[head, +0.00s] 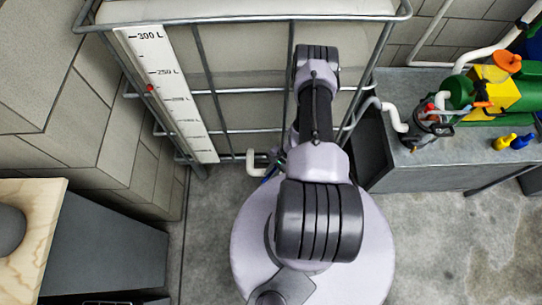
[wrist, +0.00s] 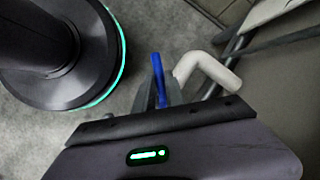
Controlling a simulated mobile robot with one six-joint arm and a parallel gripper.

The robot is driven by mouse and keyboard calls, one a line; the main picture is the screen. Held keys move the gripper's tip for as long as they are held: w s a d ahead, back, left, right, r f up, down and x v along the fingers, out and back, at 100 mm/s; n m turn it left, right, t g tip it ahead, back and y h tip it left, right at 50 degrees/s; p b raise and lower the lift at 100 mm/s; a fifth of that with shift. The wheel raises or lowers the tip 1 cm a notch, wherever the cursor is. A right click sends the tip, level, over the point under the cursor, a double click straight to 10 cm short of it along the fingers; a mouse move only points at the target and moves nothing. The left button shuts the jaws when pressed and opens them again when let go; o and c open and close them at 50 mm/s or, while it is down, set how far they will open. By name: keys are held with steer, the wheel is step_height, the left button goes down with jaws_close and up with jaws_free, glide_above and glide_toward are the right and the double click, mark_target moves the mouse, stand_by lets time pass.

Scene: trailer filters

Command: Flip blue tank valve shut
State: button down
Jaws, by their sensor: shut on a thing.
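The tank (head: 250,62) stands in a metal cage at the back of the head view, with a level scale on its left. A white outlet pipe (head: 253,163) comes out low at its front. A small bit of the blue valve handle (head: 269,174) shows there beside my arm. In the wrist view the blue handle (wrist: 158,80) is a narrow upright strip between the fingers of my gripper (wrist: 166,92), which is shut on it. The white pipe (wrist: 209,70) bends away just right of the fingers. The valve body is mostly hidden.
My round base stands close in front of the tank. A grey bench (head: 430,165) with pumps, filters and small bottles is on the right. A wooden-topped cabinet (head: 40,215) is on the left. Bare concrete floor (head: 205,235) lies between the cabinet and my base.

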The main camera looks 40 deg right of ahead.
steer(key=c, duration=1.4)
jaws_free()
steer(key=shift+r, duration=0.1)
steer(key=p+v, duration=0.6)
steer(key=v, duration=1.1)
steer(key=shift+s+d+r, duration=0.1)
steer(key=shift+s, duration=0.05)
